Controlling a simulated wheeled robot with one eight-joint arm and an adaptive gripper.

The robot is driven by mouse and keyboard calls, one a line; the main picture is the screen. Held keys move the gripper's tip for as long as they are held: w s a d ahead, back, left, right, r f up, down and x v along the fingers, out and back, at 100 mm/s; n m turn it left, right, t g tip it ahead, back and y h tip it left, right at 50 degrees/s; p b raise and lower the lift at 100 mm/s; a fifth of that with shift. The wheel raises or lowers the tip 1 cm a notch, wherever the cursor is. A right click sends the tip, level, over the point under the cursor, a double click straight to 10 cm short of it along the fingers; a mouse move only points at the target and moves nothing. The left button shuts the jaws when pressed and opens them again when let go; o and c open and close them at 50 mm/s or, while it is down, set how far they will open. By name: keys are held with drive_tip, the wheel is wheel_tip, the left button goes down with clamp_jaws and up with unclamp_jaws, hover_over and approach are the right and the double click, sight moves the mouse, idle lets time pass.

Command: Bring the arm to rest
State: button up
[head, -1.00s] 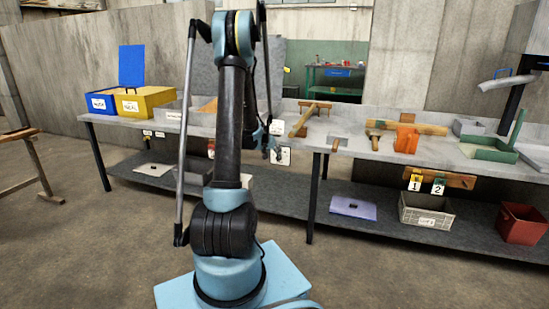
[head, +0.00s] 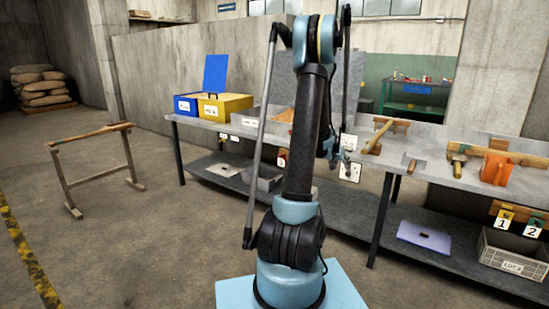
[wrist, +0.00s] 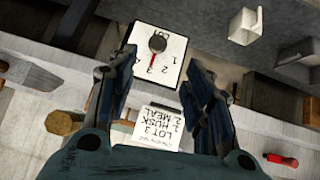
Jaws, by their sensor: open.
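My arm stands upright in the middle of the head view, and my gripper (head: 342,160) hangs on its far side, in front of the grey workbench (head: 262,138). In the wrist view my gripper (wrist: 160,95) has its two fingers spread wide with nothing between them. Beyond the fingers are a white card with printed words, LOT 3, HUSK and MEAL (wrist: 158,130), and a white numbered dial panel with a dark pointer that has a red tip (wrist: 157,50). Both are apart from the fingers as far as I can tell.
A blue box (head: 186,104) and a yellow box (head: 228,107) stand at the bench's left end. A wooden trestle (head: 100,167) stands on the floor at left. Sacks (head: 42,88) are stacked far left. A grey crate (head: 512,250) sits on the lower shelf.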

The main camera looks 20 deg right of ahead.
drive_tip(key=s+a+r+n+y, duration=0.1)
drive_tip(key=s+a+r, duration=0.25)
drive_tip(key=a, duration=0.55)
drive_tip(key=s+a+r+n+y, duration=0.1)
drive_tip(key=s+a+r+n, duration=0.15)
drive_tip(key=s+a, duration=0.4)
drive_tip(key=s+a+r+n+y, duration=0.1)
drive_tip(key=s+a+r+y, duration=0.15)
drive_tip(key=a, duration=0.85)
drive_tip(key=s+a+f+n+g+y, duration=0.1)
drive_tip(key=s+a+f+n, duration=0.1)
drive_tip(key=s+a, duration=0.7)
drive_tip(key=s+a+f+n+g+y, duration=0.1)
drive_tip(key=s+a+f+n+y, duration=0.1)
drive_tip(key=s+a, duration=0.7)
drive_tip(key=s+f+n, duration=0.1)
drive_tip(key=s, duration=0.6)
drive_tip(key=shift+g, duration=0.4)
drive_tip(key=shift+a, duration=0.1)
drive_tip(key=shift+w+f, duration=0.25)
drive_tip(key=shift+w, duration=0.2)
